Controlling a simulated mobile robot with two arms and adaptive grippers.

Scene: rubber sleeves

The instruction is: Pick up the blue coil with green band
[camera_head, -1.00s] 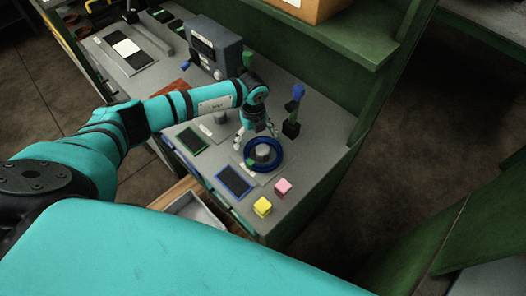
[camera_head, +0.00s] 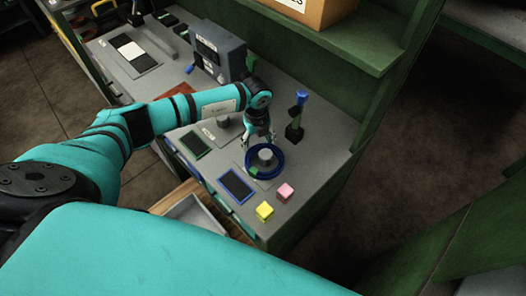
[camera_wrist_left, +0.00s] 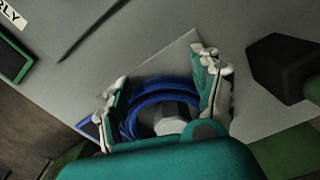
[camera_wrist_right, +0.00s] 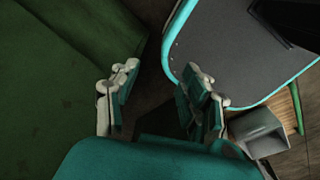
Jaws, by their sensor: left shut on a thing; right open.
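The blue coil with green band (camera_head: 282,167) lies around a grey post (camera_head: 265,154) on the workbench; its small green band (camera_head: 253,172) faces the front left. My left gripper (camera_head: 258,143) is over the coil from behind. In the left wrist view, the blue coil (camera_wrist_left: 150,97) runs between the fingers of my left gripper (camera_wrist_left: 163,90), which is shut on it. The coil still sits low around the post. The near part of the coil is hidden by the gripper there. My right gripper (camera_wrist_right: 163,80) is open and empty, away from the bench.
A blue-framed pad (camera_head: 236,186) is to the left. A grey machine (camera_head: 220,52) stands behind.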

